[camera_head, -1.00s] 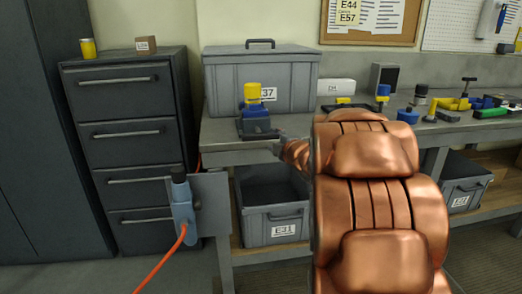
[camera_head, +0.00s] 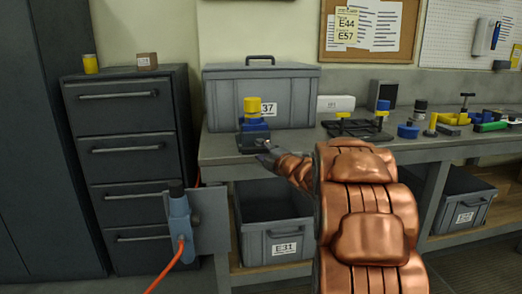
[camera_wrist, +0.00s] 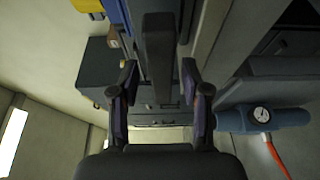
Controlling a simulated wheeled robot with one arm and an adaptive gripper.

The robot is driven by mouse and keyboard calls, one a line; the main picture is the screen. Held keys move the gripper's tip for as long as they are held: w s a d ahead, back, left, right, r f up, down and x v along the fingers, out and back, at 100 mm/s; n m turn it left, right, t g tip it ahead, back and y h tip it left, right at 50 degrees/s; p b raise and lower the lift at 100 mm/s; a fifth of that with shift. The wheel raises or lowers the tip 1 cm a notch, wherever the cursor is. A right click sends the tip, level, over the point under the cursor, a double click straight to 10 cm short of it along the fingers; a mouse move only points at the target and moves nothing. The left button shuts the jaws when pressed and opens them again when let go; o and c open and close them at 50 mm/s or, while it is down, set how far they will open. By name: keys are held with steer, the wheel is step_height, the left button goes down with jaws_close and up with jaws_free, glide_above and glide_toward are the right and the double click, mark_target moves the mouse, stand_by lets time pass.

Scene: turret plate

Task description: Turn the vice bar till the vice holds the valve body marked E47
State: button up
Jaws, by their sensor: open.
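The vice (camera_head: 250,142) is dark and stands at the left front of the bench. A blue valve body with a yellow cap (camera_head: 252,106) sits upright at it; I cannot read its mark or tell whether the jaws touch it. It also shows at the top left of the wrist view (camera_wrist: 116,12). My gripper (camera_head: 268,159) is at the vice's front, at the bench edge. In the wrist view my gripper (camera_wrist: 160,88) has its fingers spread on either side of a dark bar (camera_wrist: 158,55), probably the vice bar; gaps show on both sides.
A grey lidded crate (camera_head: 225,95) stands behind the vice. A blue tool with an orange hose (camera_head: 181,222) hangs on a plate below left; its gauge (camera_wrist: 262,115) shows in the wrist view. A drawer cabinet (camera_head: 125,125) stands left. Several parts lie further right on the bench.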

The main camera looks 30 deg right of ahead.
steer(key=shift+w, duration=0.55)
steer(key=shift+c, duration=0.4)
jaws_close()
steer(key=shift+a, duration=0.1)
